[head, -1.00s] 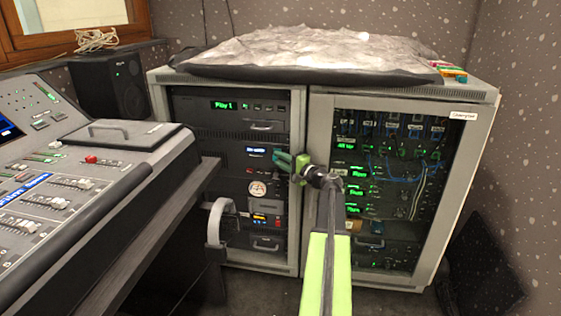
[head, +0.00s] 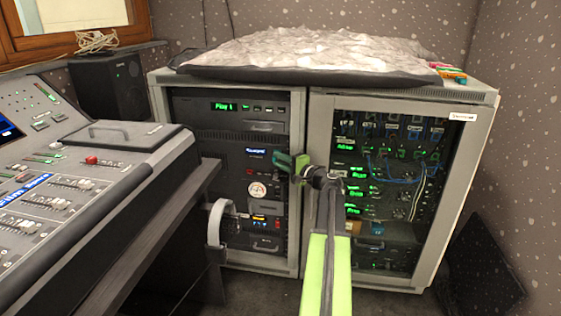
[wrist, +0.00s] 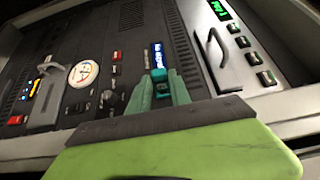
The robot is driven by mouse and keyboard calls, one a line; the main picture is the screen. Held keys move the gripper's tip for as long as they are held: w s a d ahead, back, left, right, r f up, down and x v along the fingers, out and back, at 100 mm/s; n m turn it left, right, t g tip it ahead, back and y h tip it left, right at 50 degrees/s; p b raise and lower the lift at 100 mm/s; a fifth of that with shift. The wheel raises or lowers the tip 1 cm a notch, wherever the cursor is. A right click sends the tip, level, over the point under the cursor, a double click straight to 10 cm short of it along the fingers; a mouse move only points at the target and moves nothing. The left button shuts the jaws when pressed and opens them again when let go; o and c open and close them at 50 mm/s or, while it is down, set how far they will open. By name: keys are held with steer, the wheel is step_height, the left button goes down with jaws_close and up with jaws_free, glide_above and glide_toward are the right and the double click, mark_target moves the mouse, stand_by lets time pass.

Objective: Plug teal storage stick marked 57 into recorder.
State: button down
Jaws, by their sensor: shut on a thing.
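My gripper (wrist: 158,92) is shut on a small teal stick (wrist: 160,77) between its green fingertips in the wrist view. Its marking cannot be read. The stick's far end points at the dark rack panel just below a lit blue display (wrist: 157,54). I cannot tell whether it touches or enters a slot. The recorder appears to be the dark unit (wrist: 128,50) with that display, which also shows in the head view (head: 256,151). In the head view my gripper (head: 281,161) is at the right side of this unit, and the stick is hard to make out.
A round dial (wrist: 83,73) and red buttons sit beside the stick on the panel. A handle (wrist: 212,48) stands out on the unit above. A mixing desk (head: 80,185) is at left, and a glass-fronted cabinet (head: 472,190) is at right. Colored pieces (head: 450,73) lie on top.

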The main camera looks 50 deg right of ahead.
steer(key=shift+w+d+r, duration=0.15)
steer(key=shift+d, duration=0.35)
steer(key=c, duration=1.1)
jaws_free()
steer(key=s+a, duration=0.1)
steer(key=s, duration=1.6)
steer(key=shift+s+a, duration=0.2)
steer(key=shift+a, duration=0.05)
